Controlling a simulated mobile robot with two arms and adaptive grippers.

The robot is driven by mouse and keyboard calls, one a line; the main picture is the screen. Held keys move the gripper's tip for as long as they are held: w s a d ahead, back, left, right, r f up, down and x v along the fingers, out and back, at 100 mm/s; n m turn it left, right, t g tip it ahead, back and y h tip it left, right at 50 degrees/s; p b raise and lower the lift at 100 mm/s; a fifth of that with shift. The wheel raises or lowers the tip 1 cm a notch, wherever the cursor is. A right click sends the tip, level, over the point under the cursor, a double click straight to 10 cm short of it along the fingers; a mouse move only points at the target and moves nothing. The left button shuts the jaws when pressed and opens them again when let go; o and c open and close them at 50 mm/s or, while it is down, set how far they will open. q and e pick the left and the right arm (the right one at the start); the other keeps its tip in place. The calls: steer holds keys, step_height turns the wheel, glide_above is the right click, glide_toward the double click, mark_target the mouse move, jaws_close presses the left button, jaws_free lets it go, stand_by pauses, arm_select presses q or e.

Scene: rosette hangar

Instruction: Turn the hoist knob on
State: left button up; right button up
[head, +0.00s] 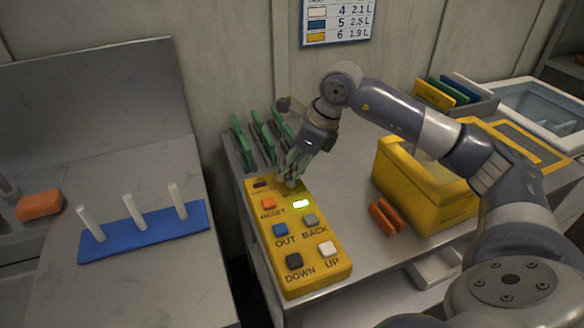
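The yellow hoist control box (318,262) lies on the grey table at the centre of the head view. It carries an orange RESET button (268,203), a bright green lit lamp (303,203), and OUT, BACK, DOWN and UP buttons. My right gripper (290,180) points down at the far end of the box, with its fingertips at or just above the surface there. The fingers cover that spot, so the knob is hidden and I cannot tell whether they hold it. My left gripper is not in view.
Green plates stand in a rack (262,140) just behind the box. A yellow bin (400,190) and orange pieces (385,215) are to the right, under my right arm. A blue base with white pegs (145,232) and an orange block (40,204) are on the left bench.

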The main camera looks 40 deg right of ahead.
steer(key=o, duration=0.3)
steer(key=shift+r, duration=0.1)
steer(key=v, duration=1.2)
